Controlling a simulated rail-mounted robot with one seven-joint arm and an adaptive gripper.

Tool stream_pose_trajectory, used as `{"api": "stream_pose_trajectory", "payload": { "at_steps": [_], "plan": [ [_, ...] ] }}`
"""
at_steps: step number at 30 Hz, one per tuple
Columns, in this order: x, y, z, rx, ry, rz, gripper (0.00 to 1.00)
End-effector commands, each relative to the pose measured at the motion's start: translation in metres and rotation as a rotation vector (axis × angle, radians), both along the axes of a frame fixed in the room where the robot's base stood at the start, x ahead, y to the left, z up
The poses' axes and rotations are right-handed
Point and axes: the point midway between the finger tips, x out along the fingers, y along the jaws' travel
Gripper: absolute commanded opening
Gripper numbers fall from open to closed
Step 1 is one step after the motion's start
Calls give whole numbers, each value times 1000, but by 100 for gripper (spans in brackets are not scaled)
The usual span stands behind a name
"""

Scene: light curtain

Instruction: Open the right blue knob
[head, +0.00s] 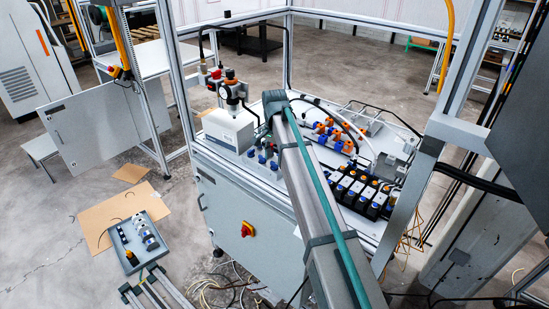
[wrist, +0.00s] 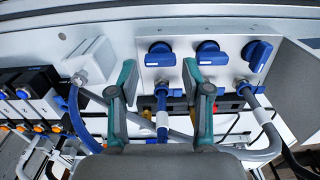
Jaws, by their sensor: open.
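Three blue knobs sit in a row on a white panel in the wrist view: a left knob (wrist: 160,53), a middle knob (wrist: 208,53) and a right knob (wrist: 257,53). The left and middle handles lie roughly crosswise, while the right one is tilted. My gripper (wrist: 159,72) is open and empty, its two green fingers apart below the row. The left knob appears in the gap beyond the fingertips, and the right knob is off to their right. Contact cannot be told. In the head view, small blue knobs (head: 262,159) show left of my arm, which hides my gripper.
Blue fittings with hoses hang below the knobs in the wrist view, near the fingers. A white box (wrist: 90,60) stands left of them. In the head view, black valve blocks (head: 355,190) and orange-topped fittings (head: 330,132) crowd the bench right of my arm. Frame posts (head: 176,75) surround it.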

Motion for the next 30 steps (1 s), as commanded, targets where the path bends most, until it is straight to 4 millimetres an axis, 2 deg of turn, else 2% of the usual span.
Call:
{"api": "stream_pose_trajectory", "payload": {
  "at_steps": [6,16,17,24,30],
  "plan": [
    [0,0,-18,0,0,1,49],
    [0,0,-22,0,-1,1,49],
    [0,0,-22,0,-1,1,46],
    [0,0,-21,0,-1,1,6],
    [0,0,-21,-1,-1,9,4]
  ]
}}
